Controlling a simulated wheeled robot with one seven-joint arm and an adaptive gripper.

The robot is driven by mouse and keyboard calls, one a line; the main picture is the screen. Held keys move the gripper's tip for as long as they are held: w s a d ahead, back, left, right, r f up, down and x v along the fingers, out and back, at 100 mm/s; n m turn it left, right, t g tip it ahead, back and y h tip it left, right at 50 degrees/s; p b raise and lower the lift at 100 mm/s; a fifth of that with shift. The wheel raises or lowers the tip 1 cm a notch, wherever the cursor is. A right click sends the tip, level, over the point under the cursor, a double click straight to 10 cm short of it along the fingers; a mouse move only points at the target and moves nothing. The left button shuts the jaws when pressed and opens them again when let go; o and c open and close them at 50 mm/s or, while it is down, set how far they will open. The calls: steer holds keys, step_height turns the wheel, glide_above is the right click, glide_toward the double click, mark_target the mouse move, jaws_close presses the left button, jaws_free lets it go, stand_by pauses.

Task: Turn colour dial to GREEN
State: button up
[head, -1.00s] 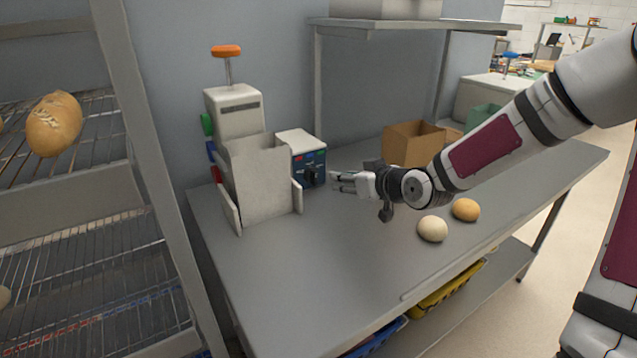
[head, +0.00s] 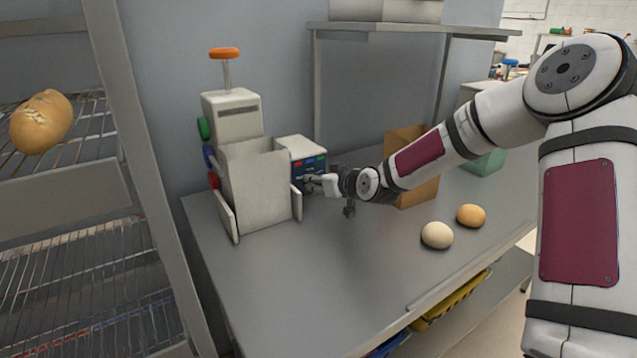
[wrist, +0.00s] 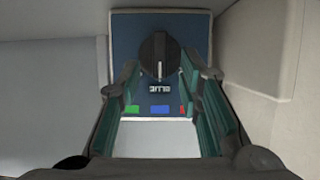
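The colour dial is a round black knob (wrist: 159,55) on a dark blue panel (wrist: 120,60) in the wrist view. Its white pointer line points toward the blue mark (wrist: 160,109), and the word BLUE, upside down, stands between. A green mark (wrist: 131,109) lies left of the blue one and a red mark (wrist: 182,109) right of it. My gripper (wrist: 159,73) is open, one finger on each side of the dial; contact is not clear. In the head view my gripper (head: 308,184) is at the front of the control box (head: 302,146) and hides the dial.
A pale machine (head: 258,190) with an orange-topped lever (head: 225,54) stands left of the box. Two dough balls (head: 437,235) (head: 471,215) and a cardboard box (head: 400,145) are on the grey table (head: 300,270). A bread rack (head: 75,190) is at left.

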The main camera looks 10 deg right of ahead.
steer(key=shift+w, duration=0.1)
steer(key=shift+c, duration=0.6)
jaws_close()
steer(key=shift+d+m+y+p, duration=0.25)
steer(key=shift+m+y+p, duration=0.35)
steer(key=shift+m+p, duration=0.3)
steer(key=shift+w+d+f+m+y+p, duration=0.1)
steer(key=shift+d+m+y+p, duration=0.1)
steer(key=shift+m+y, duration=0.15)
steer(key=shift+w+d+f+m+y+p, duration=0.15)
steer(key=shift+m+y, duration=0.1)
steer(key=shift+m, duration=0.2)
steer(key=shift+d+f+m+y+b, duration=0.1)
steer(key=shift+m+y+b, duration=0.45)
steer(key=shift+m, duration=0.35)
steer(key=shift+w+d+f+m+y+b, duration=0.1)
steer(key=shift+m+y+b, duration=0.3)
steer(key=shift+m, duration=0.2)
steer(key=shift+d+f+m+y+b, duration=0.1)
steer(key=shift+m+y+b, duration=0.2)
steer(key=shift+m, duration=0.3)
